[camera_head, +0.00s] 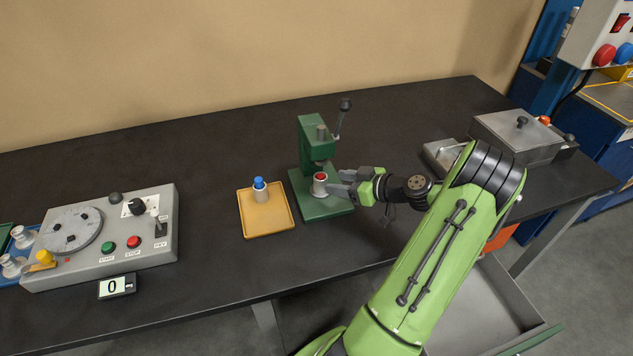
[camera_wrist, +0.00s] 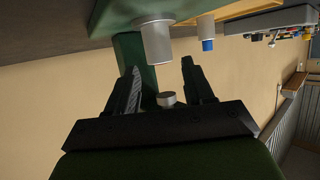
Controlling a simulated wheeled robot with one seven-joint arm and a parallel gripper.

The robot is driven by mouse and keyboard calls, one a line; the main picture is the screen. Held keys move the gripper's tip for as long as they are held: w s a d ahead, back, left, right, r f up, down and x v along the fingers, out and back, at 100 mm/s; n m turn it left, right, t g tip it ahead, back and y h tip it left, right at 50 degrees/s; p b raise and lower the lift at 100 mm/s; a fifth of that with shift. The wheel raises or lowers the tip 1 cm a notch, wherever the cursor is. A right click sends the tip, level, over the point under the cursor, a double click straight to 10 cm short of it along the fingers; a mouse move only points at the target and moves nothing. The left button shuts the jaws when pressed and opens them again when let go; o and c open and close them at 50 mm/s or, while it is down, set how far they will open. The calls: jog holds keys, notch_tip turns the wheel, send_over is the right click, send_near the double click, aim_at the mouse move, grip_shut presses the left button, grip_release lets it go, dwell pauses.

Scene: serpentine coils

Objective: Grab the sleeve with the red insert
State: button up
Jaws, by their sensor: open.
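The grey sleeve with the red insert (camera_head: 320,185) stands upright on the base of the green press (camera_head: 311,138). In the wrist view, which is upside down, a grey sleeve (camera_wrist: 157,44) shows just past the gap between my fingertips; no red shows on it there. My gripper (camera_head: 341,183) is open and empty, close to the sleeve's right side with its fingers pointing at it. The fingers also show in the wrist view (camera_wrist: 160,68). Whether a finger touches the sleeve I cannot tell.
A sleeve with a blue insert (camera_head: 260,189) stands on a yellow tray (camera_head: 281,224) left of the press. The press lever (camera_head: 341,118) rises above. A grey control box (camera_head: 100,238) is at left, a metal lidded box (camera_head: 517,136) at right. Dark table is bare between tray and control box.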

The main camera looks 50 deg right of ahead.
aim_at(315, 178)
jog(key=x, duration=0.9)
jog(key=shift+d, duration=0.15)
jog(key=c, duration=0.8)
jog(key=shift+c, duration=0.2)
jog(key=shift+r, duration=0.15)
